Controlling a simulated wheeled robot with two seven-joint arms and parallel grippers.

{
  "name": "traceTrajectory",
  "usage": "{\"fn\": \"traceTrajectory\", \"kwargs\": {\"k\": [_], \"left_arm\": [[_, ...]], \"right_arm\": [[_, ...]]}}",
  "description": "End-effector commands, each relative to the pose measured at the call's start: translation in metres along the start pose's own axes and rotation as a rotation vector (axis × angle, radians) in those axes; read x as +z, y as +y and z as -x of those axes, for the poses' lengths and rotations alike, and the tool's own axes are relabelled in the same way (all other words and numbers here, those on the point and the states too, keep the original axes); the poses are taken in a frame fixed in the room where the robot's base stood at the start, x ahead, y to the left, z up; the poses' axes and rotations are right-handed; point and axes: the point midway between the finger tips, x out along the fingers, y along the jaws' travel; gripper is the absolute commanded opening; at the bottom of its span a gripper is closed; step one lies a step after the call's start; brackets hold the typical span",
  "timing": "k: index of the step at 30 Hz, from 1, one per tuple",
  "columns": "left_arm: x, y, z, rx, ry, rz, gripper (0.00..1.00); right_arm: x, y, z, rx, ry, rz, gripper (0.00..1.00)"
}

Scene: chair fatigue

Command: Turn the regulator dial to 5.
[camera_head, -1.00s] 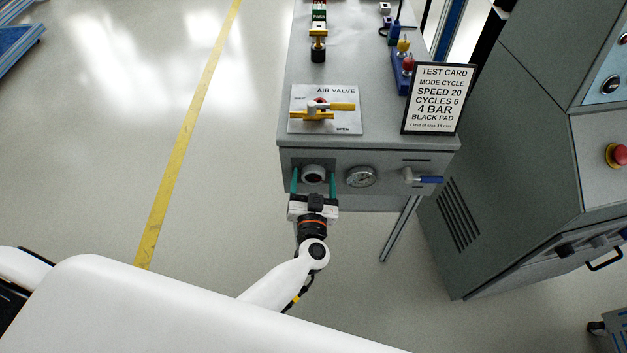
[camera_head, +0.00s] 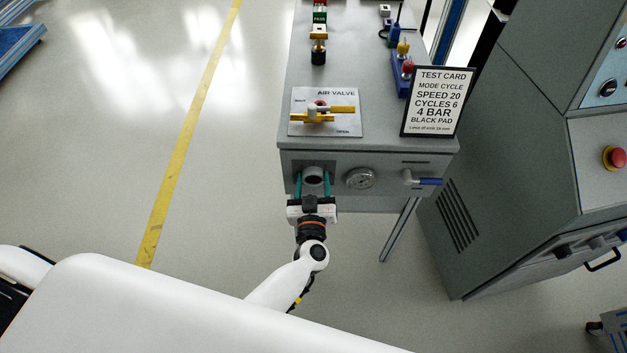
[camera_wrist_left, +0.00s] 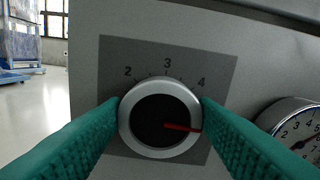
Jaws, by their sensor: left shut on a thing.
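The regulator dial (camera_head: 313,176) is a round knob with a pale rim and dark face on the front of the grey cabinet. In the left wrist view the dial (camera_wrist_left: 150,120) has a red pointer directed right and slightly down, below the printed 4. The marks 2, 3 and 4 show above it; the lower scale is hidden by the fingers and knob. My left gripper (camera_head: 313,182) has its green fingers on both sides of the dial, shut on it. The fingers also show in the left wrist view (camera_wrist_left: 160,114). My right gripper is not in view.
A pressure gauge (camera_head: 360,179) sits just right of the dial, then a blue-handled lever (camera_head: 428,181). On the cabinet top are the yellow air valve (camera_head: 322,114) and a test card (camera_head: 434,102) reading 4 BAR. Open floor lies left of the cabinet.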

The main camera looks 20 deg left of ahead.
Motion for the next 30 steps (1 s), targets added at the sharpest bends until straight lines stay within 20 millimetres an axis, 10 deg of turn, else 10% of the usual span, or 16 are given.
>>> {"fn": "traceTrajectory", "kwargs": {"k": [12, 13, 16, 30], "left_arm": [[0.000, 0.000, 0.000, -0.001, 0.000, 0.049, 0.31], [0.000, 0.000, 0.000, -0.001, 0.000, 0.049, 0.58], [0.000, 0.000, 0.000, -0.001, 0.000, 0.049, 0.75], [-0.001, 0.000, 0.019, 0.000, 0.003, 0.048, 0.75]], "right_arm": [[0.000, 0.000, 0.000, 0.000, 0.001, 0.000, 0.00], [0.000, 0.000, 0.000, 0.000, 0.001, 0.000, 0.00], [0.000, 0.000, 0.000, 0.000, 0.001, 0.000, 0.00], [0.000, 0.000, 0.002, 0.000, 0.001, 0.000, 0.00]]}}
